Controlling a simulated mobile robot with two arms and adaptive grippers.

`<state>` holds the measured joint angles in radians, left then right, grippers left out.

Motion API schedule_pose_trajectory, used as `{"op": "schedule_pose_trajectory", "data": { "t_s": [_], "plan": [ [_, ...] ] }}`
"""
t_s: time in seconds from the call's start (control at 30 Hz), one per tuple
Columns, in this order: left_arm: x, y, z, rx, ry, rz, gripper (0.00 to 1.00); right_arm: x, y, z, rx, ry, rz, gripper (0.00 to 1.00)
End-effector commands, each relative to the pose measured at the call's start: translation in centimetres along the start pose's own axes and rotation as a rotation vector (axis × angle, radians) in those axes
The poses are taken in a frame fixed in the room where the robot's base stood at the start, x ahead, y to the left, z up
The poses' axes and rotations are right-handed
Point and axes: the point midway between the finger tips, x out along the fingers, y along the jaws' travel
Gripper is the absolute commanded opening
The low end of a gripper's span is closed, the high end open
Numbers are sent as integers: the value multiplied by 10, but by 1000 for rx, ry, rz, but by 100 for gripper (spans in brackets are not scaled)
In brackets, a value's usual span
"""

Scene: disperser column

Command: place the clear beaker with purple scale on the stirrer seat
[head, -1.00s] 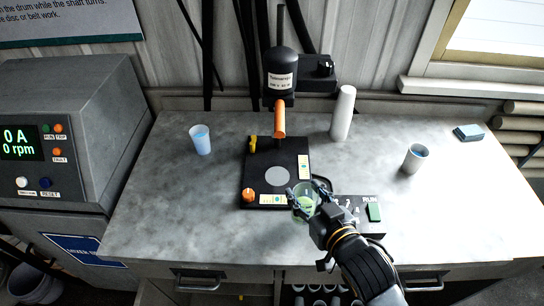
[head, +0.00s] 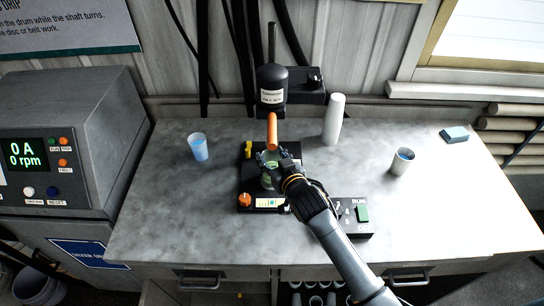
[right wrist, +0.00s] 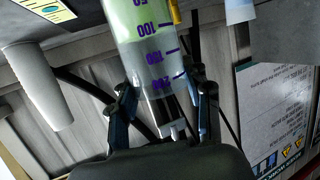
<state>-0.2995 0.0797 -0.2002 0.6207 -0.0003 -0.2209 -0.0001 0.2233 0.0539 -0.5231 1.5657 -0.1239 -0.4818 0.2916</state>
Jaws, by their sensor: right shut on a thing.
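The clear beaker with purple scale (right wrist: 150,45) holds pale green liquid and is gripped between the fingers of my right gripper (right wrist: 167,97). In the head view the beaker (head: 268,182) appears over the middle of the black stirrer (head: 250,184), below the orange shaft part. My right gripper (head: 273,162) is shut around it, coming from the lower right. The stirrer's round grey seat is hidden behind the beaker and gripper. I cannot tell whether the beaker's base touches it. My left gripper is out of view.
The black motor head (head: 272,82) with its orange shaft (head: 272,130) stands close above the gripper. A blue-white cup (head: 198,147) is left, a grey cup (head: 402,162) right, a white cylinder (head: 333,120) behind. A control box (head: 352,218) lies front right.

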Motion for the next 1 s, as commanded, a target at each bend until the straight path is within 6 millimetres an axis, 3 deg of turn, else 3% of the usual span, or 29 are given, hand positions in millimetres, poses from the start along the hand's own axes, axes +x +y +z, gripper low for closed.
{"op": "schedule_pose_trajectory", "data": {
  "t_s": [0.47, 0.5, 0.6, 1.0],
  "plan": [
    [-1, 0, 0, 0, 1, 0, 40, 4, 0, 13, 1, 3, 0, 0],
    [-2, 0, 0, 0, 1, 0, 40, 4, 0, 13, 0, 2, 0, 53],
    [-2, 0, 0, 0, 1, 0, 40, 4, 0, 13, 0, 2, 0, 72],
    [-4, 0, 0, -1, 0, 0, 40, 1, 0, 10, 0, 2, 0, 72]
  ]
}}
